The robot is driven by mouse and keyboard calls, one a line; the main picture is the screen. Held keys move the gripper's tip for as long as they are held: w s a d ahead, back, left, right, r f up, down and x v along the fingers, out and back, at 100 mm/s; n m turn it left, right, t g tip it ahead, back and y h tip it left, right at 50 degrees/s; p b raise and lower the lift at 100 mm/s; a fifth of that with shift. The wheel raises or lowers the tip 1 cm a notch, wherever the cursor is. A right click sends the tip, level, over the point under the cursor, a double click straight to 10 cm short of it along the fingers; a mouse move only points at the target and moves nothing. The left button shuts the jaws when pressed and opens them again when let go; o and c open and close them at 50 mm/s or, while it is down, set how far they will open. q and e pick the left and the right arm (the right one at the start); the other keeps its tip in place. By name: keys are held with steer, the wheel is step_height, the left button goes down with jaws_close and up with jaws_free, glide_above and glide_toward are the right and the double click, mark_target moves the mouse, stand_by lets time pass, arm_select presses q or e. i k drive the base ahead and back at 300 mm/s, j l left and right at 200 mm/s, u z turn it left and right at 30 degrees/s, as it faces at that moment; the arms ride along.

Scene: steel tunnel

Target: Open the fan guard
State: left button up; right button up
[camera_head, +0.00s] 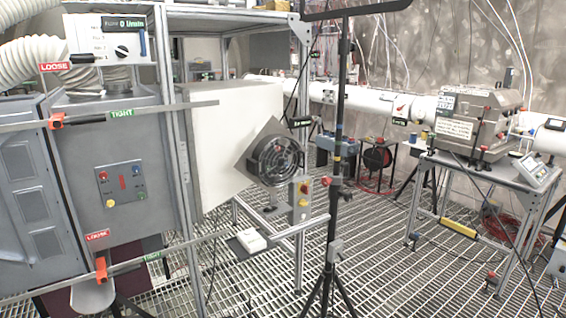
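The fan (276,160) is in the middle of the head view, at the near right end of a large pale box (228,135). It is a dark round unit with a ring-shaped rim and a grille over its face. A dark square plate sits behind it, turned so that its corners point up and down. The grille lies over the fan's face, and its latch or hinge is too small to make out. Neither of my grippers shows in this view.
A black tripod stand (335,170) rises just right of the fan. A grey cabinet (120,170) with orange-handled clamps stands at left. A small control box (300,200) is below the fan. An instrument table (480,172) stands at right. Open grating floor (390,270) lies in front.

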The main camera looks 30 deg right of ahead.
mark_target(284, 164)
steer(key=z, duration=0.7)
